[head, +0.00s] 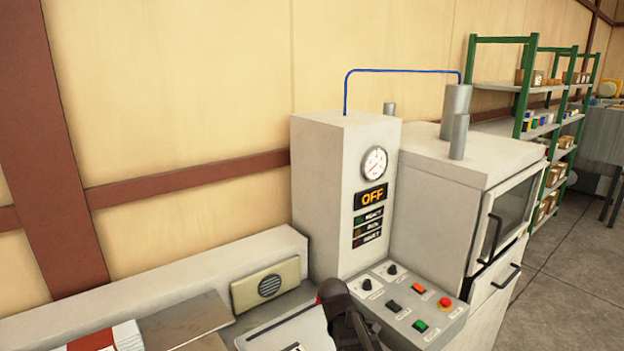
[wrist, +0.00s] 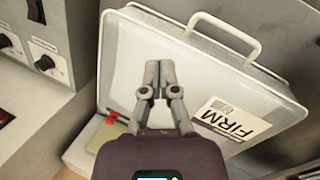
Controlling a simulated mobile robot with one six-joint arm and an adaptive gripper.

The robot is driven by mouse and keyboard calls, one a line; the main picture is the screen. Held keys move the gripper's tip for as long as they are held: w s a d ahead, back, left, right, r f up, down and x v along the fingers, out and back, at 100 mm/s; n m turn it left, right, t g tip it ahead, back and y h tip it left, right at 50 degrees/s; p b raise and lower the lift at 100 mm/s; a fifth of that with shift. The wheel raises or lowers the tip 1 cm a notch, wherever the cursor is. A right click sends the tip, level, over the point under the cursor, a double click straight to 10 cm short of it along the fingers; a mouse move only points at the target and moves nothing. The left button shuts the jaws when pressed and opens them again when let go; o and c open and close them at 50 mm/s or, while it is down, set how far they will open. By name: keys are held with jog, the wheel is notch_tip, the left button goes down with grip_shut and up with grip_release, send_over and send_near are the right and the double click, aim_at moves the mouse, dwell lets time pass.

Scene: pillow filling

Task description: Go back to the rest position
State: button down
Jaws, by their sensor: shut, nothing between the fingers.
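My gripper (wrist: 153,78) is shut and empty in the wrist view, its fingertips together. In the head view, a dark part of my arm (head: 343,312) shows at the bottom edge, in front of the control panel; the fingers cannot be made out there. A white surface (head: 285,338) lies just left of it.
A grey machine (head: 335,190) with a gauge and an OFF display stands behind my arm. Its sloped button panel (head: 385,300) is close on the right. Green shelves (head: 525,90) stand far right beside open floor (head: 570,285).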

jog(key=s+d+m+g+y, duration=0.1)
jog(key=s+d+m+y, duration=0.2)
jog(key=s+d+m, duration=0.4)
jog(key=s+f+m, duration=0.1)
jog(key=s+m, duration=0.3)
jog(key=shift+s+m+g, duration=0.3)
jog(key=shift+g, duration=0.1)
jog(key=shift+a, duration=0.1)
